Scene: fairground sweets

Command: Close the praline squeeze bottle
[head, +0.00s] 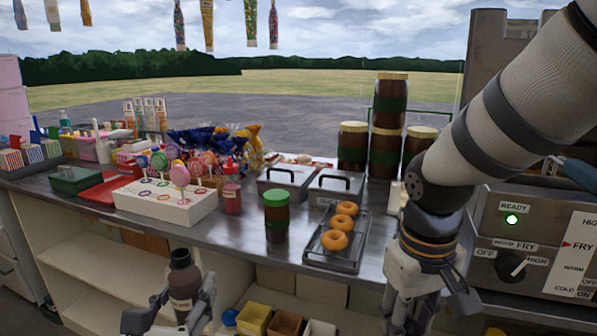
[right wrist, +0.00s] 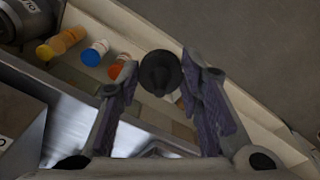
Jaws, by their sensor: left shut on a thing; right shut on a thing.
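The praline squeeze bottle (head: 183,280), brown with a pale label, stands upright in my left gripper (head: 174,312), low in front of the counter in the head view. Its neck shows at the top, with no nozzle visible on it. My right gripper (head: 418,312) is at the lower right of the head view, well apart from the bottle, and its fingertips are cut off there. In the right wrist view it (right wrist: 165,88) is shut on a dark round cap with a pointed nozzle (right wrist: 160,72).
The counter (head: 215,232) carries a jar with a green lid (head: 277,216), a donut tray (head: 312,262), a lollipop stand (head: 150,208) and a red-topped bottle (head: 232,196). A fryer panel (head: 530,240) stands at right. Small bins (head: 254,319) sit below the counter.

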